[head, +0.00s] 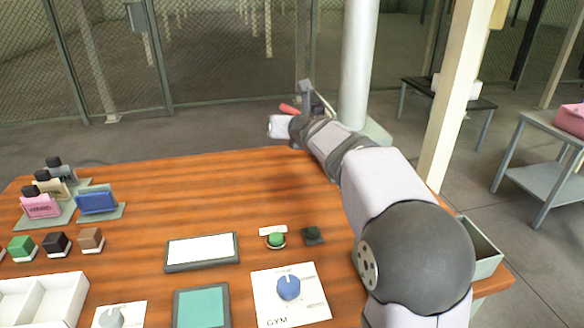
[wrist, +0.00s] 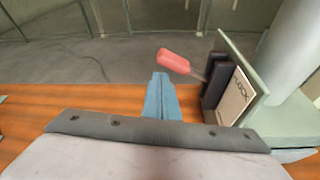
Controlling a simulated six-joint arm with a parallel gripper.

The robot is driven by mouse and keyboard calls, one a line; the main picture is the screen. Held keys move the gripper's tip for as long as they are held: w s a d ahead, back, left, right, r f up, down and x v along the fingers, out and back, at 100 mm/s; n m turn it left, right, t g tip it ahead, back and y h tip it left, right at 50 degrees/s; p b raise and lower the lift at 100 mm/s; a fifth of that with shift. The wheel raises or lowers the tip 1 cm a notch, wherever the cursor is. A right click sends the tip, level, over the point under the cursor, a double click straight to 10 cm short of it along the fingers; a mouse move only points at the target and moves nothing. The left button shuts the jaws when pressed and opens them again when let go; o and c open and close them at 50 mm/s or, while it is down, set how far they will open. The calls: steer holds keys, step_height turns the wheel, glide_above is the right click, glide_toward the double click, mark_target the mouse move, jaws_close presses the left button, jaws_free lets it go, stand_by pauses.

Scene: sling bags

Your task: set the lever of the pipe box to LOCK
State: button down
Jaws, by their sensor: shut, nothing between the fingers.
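The pipe box shows at the right of the wrist view as a dark block (wrist: 216,80) in front of a pale green plate (wrist: 246,72). A cream label (wrist: 237,97) beside the block bears lettering that seems to include LOCK. The lever's red handle (wrist: 173,61) sticks out from the block to the left and slightly up. It also shows small in the head view (head: 289,108), partly behind my arm. My gripper (wrist: 161,76) is shut and empty, its tips just below and left of the handle in the picture. I cannot tell whether they touch.
A grey pipe (head: 358,70) rises behind the table (head: 225,185), and a cream post (head: 452,100) stands to its right. The table holds a blue dial on a card (head: 288,287), buttons (head: 276,239), a framed white panel (head: 201,250) and small bags (head: 42,207).

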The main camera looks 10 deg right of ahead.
steer(key=shift+d+r+m+y, duration=0.1)
steer(key=shift+r+m+y, duration=0.35)
steer(key=shift+r, duration=0.25)
steer(key=shift+r, duration=0.15)
step_height(320, 180, down, 4)
steer(key=a+b, duration=0.2)
steer(key=v, duration=1)
steer(key=shift+d+f, duration=0.25)
steer(key=shift+f, duration=0.05)
